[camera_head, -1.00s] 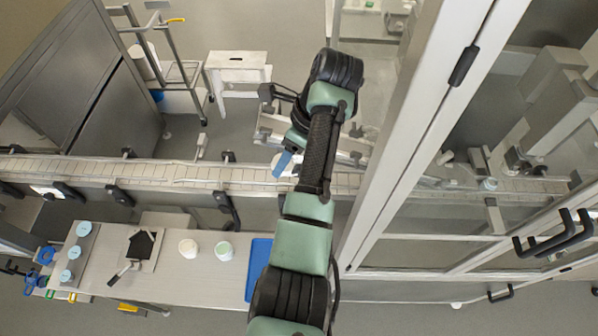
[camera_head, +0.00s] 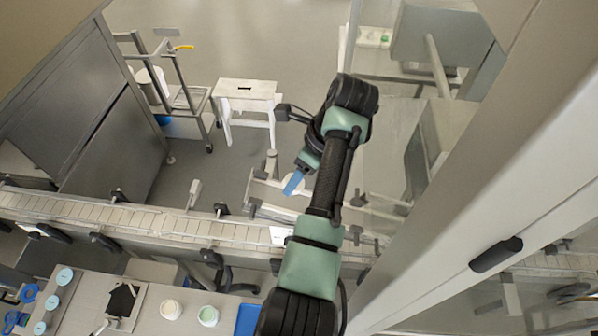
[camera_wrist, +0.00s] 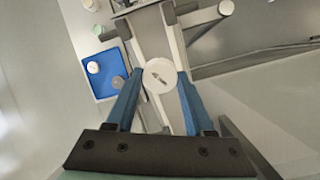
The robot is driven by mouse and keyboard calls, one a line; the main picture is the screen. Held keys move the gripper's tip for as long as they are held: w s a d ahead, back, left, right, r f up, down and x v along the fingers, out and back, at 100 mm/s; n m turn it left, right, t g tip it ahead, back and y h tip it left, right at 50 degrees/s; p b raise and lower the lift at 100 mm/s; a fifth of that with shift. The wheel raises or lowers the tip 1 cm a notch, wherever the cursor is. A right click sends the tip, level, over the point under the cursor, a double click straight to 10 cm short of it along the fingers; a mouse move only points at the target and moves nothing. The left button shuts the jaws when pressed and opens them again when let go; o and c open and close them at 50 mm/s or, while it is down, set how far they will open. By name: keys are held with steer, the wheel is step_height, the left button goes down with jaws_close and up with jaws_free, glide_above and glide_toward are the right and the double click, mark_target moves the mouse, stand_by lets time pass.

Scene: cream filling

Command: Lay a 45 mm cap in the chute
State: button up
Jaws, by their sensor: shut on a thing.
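My gripper (camera_wrist: 160,78) is shut on a round white cap (camera_wrist: 158,72) with a small dark mark on its face. In the head view the blue fingers of my gripper (camera_head: 292,183) are beyond the conveyor; the cap cannot be made out there. A pale, narrow frame with rails, which looks like the chute (camera_wrist: 152,42), lies below and behind the cap in the wrist view. In the head view this pale frame (camera_head: 265,193) is beside and under my fingers, partly hidden by my arm. I cannot tell the height of the cap above it.
A conveyor (camera_head: 150,222) runs across the head view. A blue tray (camera_wrist: 72,62) with two round items is left in the wrist view. A table with two jars (camera_head: 171,309) is at the front. A white stool (camera_head: 245,92) stands behind; glazed framing (camera_head: 480,200) is at right.

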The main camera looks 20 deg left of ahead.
mark_target(283, 199)
steer(key=shift+s+a+f, duration=0.25)
steer(key=shift+s+f, duration=0.1)
steer(key=shift+f, duration=0.2)
steer(key=shift+w+x, duration=0.25)
steer(key=shift+x, duration=1.8)
steer(key=shift+f, duration=0.25)
steer(key=o, duration=1.4)
steer(key=shift+c, duration=0.2)
